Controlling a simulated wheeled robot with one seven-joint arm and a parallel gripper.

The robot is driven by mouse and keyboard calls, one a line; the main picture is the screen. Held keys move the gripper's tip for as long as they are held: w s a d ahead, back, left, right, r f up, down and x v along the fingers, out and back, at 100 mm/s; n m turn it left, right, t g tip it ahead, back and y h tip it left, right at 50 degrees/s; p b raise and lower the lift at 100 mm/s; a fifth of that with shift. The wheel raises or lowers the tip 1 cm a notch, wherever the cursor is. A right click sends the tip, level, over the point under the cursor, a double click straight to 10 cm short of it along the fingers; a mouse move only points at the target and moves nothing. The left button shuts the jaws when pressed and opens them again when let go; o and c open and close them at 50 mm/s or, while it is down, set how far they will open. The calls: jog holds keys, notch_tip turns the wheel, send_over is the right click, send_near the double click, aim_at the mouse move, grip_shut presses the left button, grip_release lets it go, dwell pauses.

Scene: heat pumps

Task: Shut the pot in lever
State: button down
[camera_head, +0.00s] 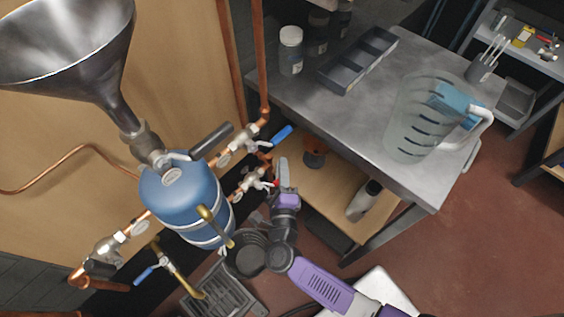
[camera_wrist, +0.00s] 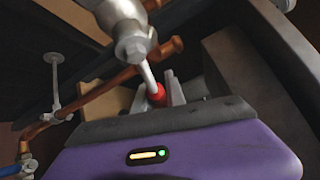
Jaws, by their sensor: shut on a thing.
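The blue pot (camera_head: 184,205) has pale metal bands and stands under a large metal funnel (camera_head: 75,50). A lever with a red grip (camera_head: 274,184) sits on a valve on the copper pipe to the right of the pot. My gripper (camera_head: 279,182) comes to this lever from the right and below. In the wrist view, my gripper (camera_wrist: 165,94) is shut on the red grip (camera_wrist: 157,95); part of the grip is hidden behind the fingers. The lever's pale stem rises to the metal valve (camera_wrist: 132,45).
A lever with a blue grip (camera_head: 282,137) is on the pipe just above, close to my gripper. Another blue-gripped lever (camera_head: 145,275) is at lower left. A metal bench (camera_head: 345,110) holding a clear jug (camera_head: 415,120) stands to the right. A drain grate (camera_head: 222,292) lies below.

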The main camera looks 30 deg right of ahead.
jog(key=shift+s+a+f+m+g+y+p, duration=0.1)
jog(key=shift+a+f+m+g+y+p, duration=0.1)
jog(key=shift+f+m+g+y+p, duration=0.5)
jog(key=shift+b, duration=0.3)
jog(key=c, duration=1.4)
grip_release()
jog(key=shift+h, duration=0.3)
